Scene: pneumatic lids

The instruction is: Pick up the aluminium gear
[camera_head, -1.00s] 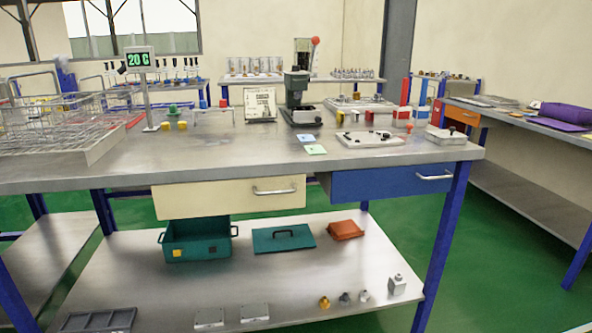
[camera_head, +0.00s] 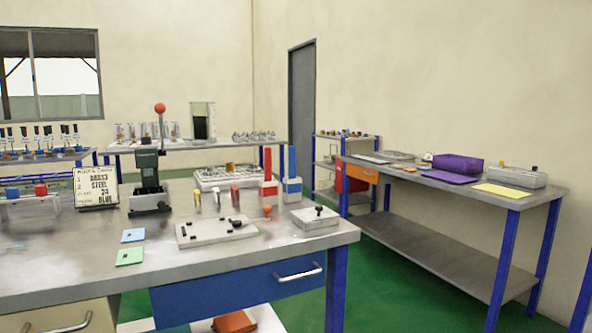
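I cannot make out the aluminium gear for certain in the head view. Small grey and metallic parts (camera_head: 253,136) stand on the back bench, too small to identify. A pale fixture plate (camera_head: 190,235) with small black parts lies on the near metal workbench (camera_head: 290,250). A light grey box (camera_head: 327,221) with a black knob sits to its right, near the bench corner. Neither of my grippers is in view.
A hand press (camera_head: 149,190) with a red ball stands on the workbench beside a lettered sign (camera_head: 96,188). A blue drawer (camera_head: 230,298) is shut below. A side bench (camera_head: 420,180) at right holds a purple box (camera_head: 458,163). Green floor lies between the benches.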

